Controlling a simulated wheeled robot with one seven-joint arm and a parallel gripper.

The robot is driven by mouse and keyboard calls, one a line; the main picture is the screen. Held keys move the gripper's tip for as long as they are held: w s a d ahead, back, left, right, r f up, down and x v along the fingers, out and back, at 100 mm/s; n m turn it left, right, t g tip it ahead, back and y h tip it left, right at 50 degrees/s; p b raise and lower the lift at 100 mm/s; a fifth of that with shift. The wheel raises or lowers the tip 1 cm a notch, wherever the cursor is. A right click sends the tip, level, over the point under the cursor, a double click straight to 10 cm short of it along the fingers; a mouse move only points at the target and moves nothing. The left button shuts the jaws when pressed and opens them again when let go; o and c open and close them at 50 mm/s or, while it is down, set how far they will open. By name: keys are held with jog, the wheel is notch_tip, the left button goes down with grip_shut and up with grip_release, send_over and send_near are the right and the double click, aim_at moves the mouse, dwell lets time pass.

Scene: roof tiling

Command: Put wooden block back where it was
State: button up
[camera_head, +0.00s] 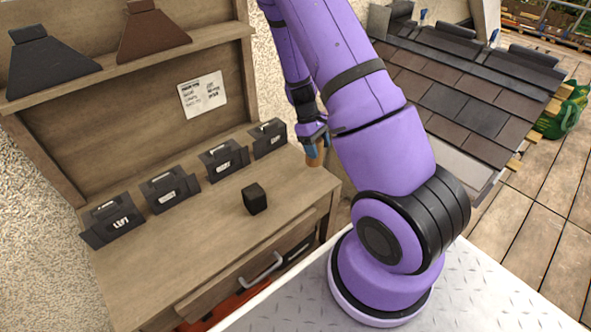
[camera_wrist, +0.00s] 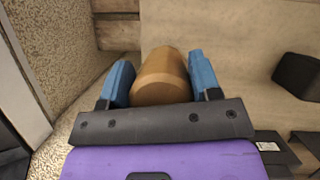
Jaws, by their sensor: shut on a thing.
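My gripper (camera_head: 313,144) is over the far right end of the wooden workbench (camera_head: 215,235). Its two blue fingers also show in the wrist view (camera_wrist: 161,78). They are shut on a tan-brown wooden block (camera_wrist: 162,72) with a rounded, cylinder-like shape. In the head view only a small part of the block (camera_head: 314,160) shows under the fingers. Whether its lower end touches the bench top or is just above it, I cannot tell.
A black block (camera_head: 255,199) stands on the bench, left of my gripper; it also shows in the wrist view (camera_wrist: 299,75). Several dark labelled holders (camera_head: 170,188) line the bench's back. A shelf (camera_head: 120,73) holds two roof pieces. A tiled roof (camera_head: 455,95) stands at right.

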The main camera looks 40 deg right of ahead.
jog(key=shift+a+f, duration=0.7)
jog(key=shift+a, duration=0.7)
jog(key=shift+a+f, duration=0.75)
jog(key=shift+a, duration=0.65)
jog(key=shift+a+f, duration=0.7)
jog(key=shift+a, duration=0.7)
jog(key=o, duration=0.9)
